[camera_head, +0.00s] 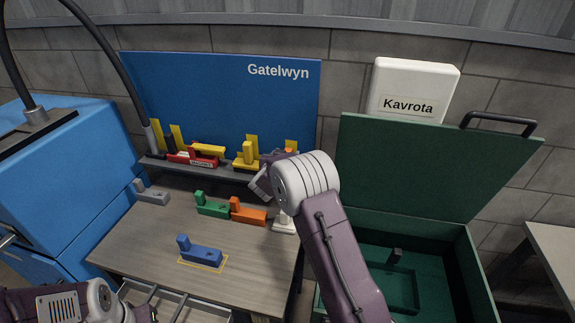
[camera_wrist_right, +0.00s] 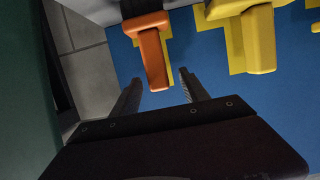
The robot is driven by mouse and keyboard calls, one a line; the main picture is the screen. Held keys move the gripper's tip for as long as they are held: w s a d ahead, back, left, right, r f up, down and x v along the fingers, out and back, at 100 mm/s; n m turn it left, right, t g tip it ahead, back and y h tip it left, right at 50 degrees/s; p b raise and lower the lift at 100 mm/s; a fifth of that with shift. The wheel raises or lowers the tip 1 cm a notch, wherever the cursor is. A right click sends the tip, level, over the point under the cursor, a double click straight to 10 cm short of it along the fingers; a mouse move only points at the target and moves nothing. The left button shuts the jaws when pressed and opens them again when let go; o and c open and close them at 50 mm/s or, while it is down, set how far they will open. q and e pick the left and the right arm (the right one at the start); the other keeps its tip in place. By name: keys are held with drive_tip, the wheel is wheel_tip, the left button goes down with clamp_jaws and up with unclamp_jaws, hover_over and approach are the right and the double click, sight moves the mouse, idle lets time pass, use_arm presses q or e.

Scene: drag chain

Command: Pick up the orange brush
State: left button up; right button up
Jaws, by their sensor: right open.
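An orange piece (camera_wrist_right: 152,58), which looks like the orange brush, has a dark upper part and stands out before the blue board in the right wrist view. In the head view, a small orange part (camera_head: 291,145) shows on the shelf behind my right wrist; the rest is hidden. My right gripper (camera_wrist_right: 160,76) is open. Its two dark fingers lie either side of the orange piece's end in the picture; I see no contact, and depth is unclear. Another orange block (camera_head: 247,212) lies on the table. My left arm shows at bottom left; its gripper is out of view.
A blue board (camera_head: 220,90) with yellow outlines stands behind the shelf (camera_head: 215,174), which holds yellow and red pieces. Green (camera_head: 212,207), blue (camera_head: 199,252) and grey (camera_head: 151,194) blocks lie on the table (camera_head: 140,235). An open green case (camera_head: 430,165) stands at right.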

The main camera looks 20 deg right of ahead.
drive_tip(key=shift+w+d+f, duration=0.2)
drive_tip(key=shift+w+d, duration=0.2)
drive_tip(key=shift+w, duration=0.15)
drive_tip(key=shift+w+d+f, duration=0.25)
drive_tip(key=shift+w+d, duration=0.05)
drive_tip(key=shift+d, duration=0.1)
drive_tip(key=shift+a+r, duration=0.1)
clamp_jaws()
drive_tip(key=shift+s, duration=0.1)
